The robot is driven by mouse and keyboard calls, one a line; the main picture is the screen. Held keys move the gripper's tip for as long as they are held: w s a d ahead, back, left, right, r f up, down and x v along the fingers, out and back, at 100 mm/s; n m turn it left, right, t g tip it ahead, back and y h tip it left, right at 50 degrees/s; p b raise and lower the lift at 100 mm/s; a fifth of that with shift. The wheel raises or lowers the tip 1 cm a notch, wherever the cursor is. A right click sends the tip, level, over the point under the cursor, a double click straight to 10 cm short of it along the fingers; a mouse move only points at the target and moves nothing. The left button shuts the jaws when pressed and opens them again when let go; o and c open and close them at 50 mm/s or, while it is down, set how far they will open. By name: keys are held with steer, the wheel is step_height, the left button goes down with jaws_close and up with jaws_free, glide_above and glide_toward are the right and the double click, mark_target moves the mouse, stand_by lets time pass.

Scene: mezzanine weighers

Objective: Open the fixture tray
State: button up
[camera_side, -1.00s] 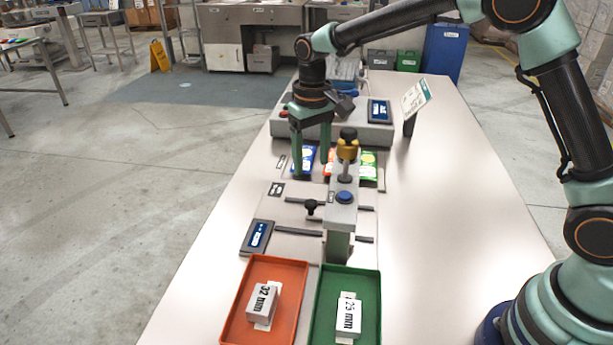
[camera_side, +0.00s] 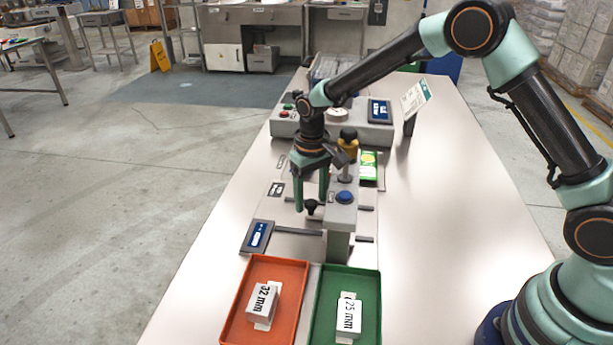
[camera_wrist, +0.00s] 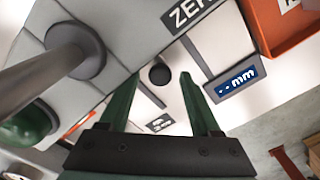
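A small black knob (camera_side: 312,206) stands on the flat grey fixture on the table; I take this to be the fixture tray's handle. It also shows in the wrist view (camera_wrist: 160,74), between and beyond my fingertips. My gripper (camera_side: 310,198) points down over the fixture, its two green fingers apart, one on each side of the knob in the pictures. In the wrist view the fingers (camera_wrist: 157,84) are open with nothing held. I cannot tell whether they touch the knob. My wrist and fingers hide much of the fixture in the side view.
A grey post with a blue button (camera_side: 345,197) and yellow-black plunger (camera_side: 348,143) stands close right of my gripper. A millimetre display (camera_side: 258,236) lies nearer. Orange (camera_side: 238,318) and green (camera_side: 319,318) trays hold labelled blocks. A weigher (camera_side: 384,136) stands behind. The table's right side is clear.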

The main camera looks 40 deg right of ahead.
jaws_close()
stand_by(1.2)
